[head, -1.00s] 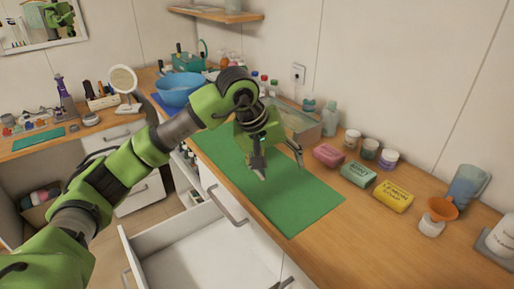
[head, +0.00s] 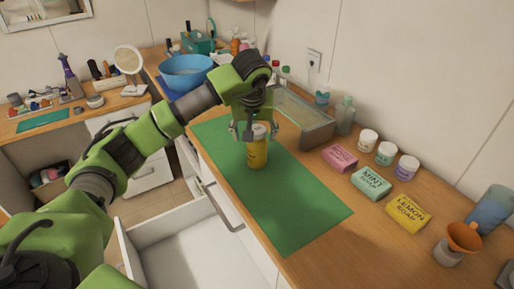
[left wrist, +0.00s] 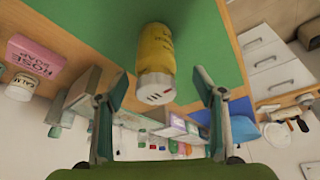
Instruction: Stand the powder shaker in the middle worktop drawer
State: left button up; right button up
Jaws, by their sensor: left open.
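The powder shaker (head: 257,153), a yellow bottle with a pale cap, stands upright on the green mat (head: 300,205) on the worktop. My left gripper (head: 253,132) is open at the shaker's upper part, with a finger to each side of the cap. In the left wrist view the shaker (left wrist: 156,55) lies between and beyond the open fingers (left wrist: 160,88), with visible gaps on both sides. An open white drawer (head: 190,255) sticks out below the worktop's front edge, and its visible floor is empty. My right gripper is not in view.
Pink, mint and yellow soap boxes (head: 407,213) and several small jars (head: 384,153) line the right of the mat. A glass-sided case (head: 303,118) stands behind the gripper, and a blue bowl (head: 187,71) farther back. The mat's near half is clear.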

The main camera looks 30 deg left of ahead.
aim_at(257, 144)
pick_arm(q)
jog(key=shift+p+x, duration=0.6)
jog(key=shift+x, duration=0.45)
jog(key=x, duration=0.1)
jog(key=p+x, duration=0.1)
jog(key=x, duration=0.1)
jog(key=shift+w+d+f, duration=0.2)
jog(key=shift+d, duration=0.15)
jog(key=shift+w+f, duration=0.1)
jog(key=shift+f, duration=0.1)
jog(key=c, duration=1)
jog(key=shift+c, duration=1.1)
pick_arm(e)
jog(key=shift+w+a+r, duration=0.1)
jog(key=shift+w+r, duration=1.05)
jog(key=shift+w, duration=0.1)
